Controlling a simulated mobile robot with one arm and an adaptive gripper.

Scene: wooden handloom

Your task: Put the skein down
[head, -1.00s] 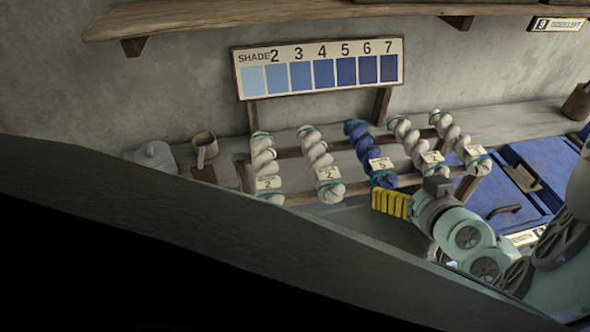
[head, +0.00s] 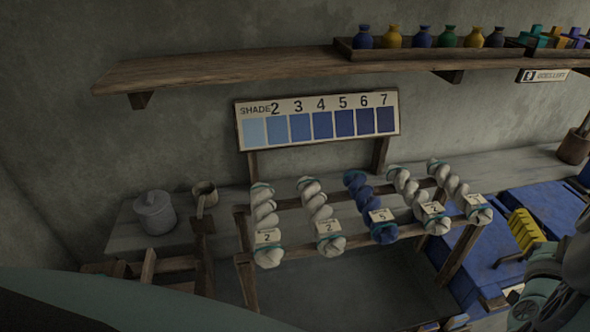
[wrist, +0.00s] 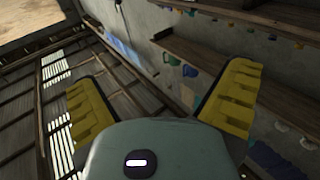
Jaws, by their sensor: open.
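Several twisted skeins hang side by side on a wooden rack (head: 246,268) in the head view. The blue skein (head: 359,195), with a tag reading 5, is in the middle. White skeins hang on both sides of it, such as the far left one (head: 264,215) with a tag reading 2. My gripper (head: 525,232) is at the right, apart from the rack and above the blue vats. In the wrist view its yellow fingers (wrist: 160,105) are spread wide with nothing between them.
A shade chart (head: 318,121) stands behind the rack. A shelf (head: 300,70) with several small bottles runs above. A grey lidded pot (head: 154,212) stands at the left, blue vats (head: 545,210) at the right.

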